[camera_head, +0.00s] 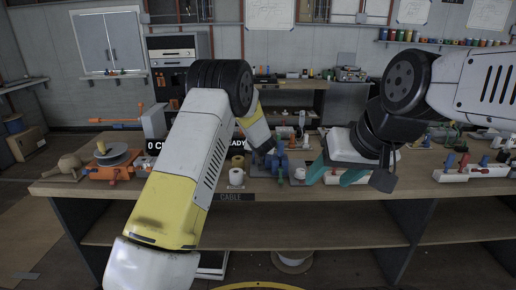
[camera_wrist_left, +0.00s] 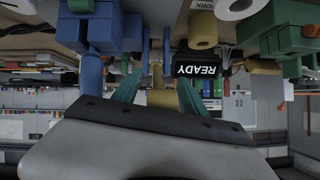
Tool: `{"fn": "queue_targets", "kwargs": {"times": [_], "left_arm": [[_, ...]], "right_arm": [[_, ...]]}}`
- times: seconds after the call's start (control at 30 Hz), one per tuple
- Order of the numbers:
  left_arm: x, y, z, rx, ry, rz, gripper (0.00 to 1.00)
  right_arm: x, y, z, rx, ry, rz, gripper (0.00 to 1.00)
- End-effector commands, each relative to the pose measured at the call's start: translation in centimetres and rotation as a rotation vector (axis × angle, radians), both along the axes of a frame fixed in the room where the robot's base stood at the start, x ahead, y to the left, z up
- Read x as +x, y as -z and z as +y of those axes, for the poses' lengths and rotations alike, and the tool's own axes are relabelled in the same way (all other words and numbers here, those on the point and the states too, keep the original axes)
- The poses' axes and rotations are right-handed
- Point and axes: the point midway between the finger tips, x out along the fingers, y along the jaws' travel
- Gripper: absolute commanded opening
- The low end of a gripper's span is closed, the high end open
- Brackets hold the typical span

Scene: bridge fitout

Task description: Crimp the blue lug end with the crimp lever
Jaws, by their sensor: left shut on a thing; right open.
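My left gripper (camera_wrist_left: 157,82) is shut on a narrow tan piece (camera_wrist_left: 157,74) between its teal fingers in the left wrist view; I cannot tell exactly which part this is. In the head view its forearm hides most of it, beside blue blocks on the bench. Blue parts (camera_wrist_left: 91,72) stand close to its fingers in the wrist view. I cannot tell which blue part is the lug end. An orange lever (camera_head: 112,119) sticks out from a grey block (camera_head: 154,121) at the left of the bench. My right gripper (camera_head: 338,172) is open, low over the bench.
An orange-based reel stand (camera_head: 112,165) is at the bench's left end. A white roll (camera_head: 236,177) stands behind the CABLE label (camera_head: 231,197). White racks with coloured parts (camera_head: 470,172) are at the right. A READY sign (camera_wrist_left: 197,71) is close to my left gripper.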

Motion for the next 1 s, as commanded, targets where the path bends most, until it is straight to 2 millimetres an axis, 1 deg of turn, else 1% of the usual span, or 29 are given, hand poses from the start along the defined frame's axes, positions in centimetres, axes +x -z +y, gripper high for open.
{"fn": "queue_targets", "kwargs": {"times": [0.03, 0.1, 0.13, 0.47, 0.57, 0.83, 1.0], "left_arm": [[0.2, -0.4, 0.1, -0.001, -0.002, -0.009, 0.54], [0.2, -0.4, 0.1, -0.001, -0.002, -0.008, 0.68], [0.2, -0.3, 0.1, 0.0, -0.002, -0.007, 0.72], [-0.1, -0.2, 0.0, 0.0, -0.001, -0.002, 0.72], [-1.0, -0.8, -0.1, -0.001, 0.0, -0.003, 0.72], [-4.9, -3.2, -0.4, -0.001, 0.0, -0.004, 0.72], [-6.3, -4.1, -0.4, 0.0, -0.001, -0.004, 0.72]], "right_arm": [[0.0, 0.0, 0.0, 0.0, 0.0, 0.0, 0.57], [0.0, 0.0, 0.0, 0.0, 0.0, 0.0, 0.57], [0.0, 0.0, 0.0, 0.0, 0.0, 0.0, 0.57], [0.0, 0.0, 0.0, 0.0, 0.0, 0.0, 0.57], [0.0, 0.0, 0.0, 0.0, 0.0, 0.0, 0.57], [0.0, 0.0, 0.0, 0.0, 0.0, 0.0, 0.57], [0.0, 0.0, 0.0, 0.0, 0.0, 0.0, 0.57]]}}
